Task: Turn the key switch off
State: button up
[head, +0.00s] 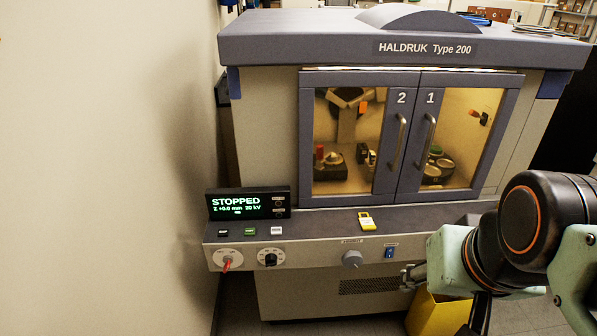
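The key switch seems to be the round pale dial plate (229,257) at the left end of the machine's front panel. A red key or lever (227,265) sticks out of it and points down. Its labels are too small to read, so I cannot tell its setting. My gripper (408,275) is at the right of the panel, just below the blue rocker switch and well to the right of the key switch. Its fingers are small and partly hidden by my arm, so I cannot tell whether they are open or shut.
A black knob (270,258) sits right of the key switch. A grey knob (352,259) and blue rocker switch (390,252) are further right. The display (248,203) reads STOPPED. A wall (110,170) stands close left. A yellow bin (438,315) is below my arm.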

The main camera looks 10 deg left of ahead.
aim_at(226, 259)
jog(key=l+u, duration=0.15)
jog(key=u, duration=0.35)
jog(key=l+u, duration=0.1)
jog(key=u, duration=0.4)
jog(key=k+u, duration=0.15)
jog(key=u, duration=0.3)
jog(key=z, duration=1.45)
jog(key=u, duration=1.45)
jog(key=i+l+u, duration=0.1)
jog(key=u, duration=0.15)
jog(key=i+l+u, duration=0.1)
jog(key=u, duration=0.2)
jog(key=l, duration=0.1)
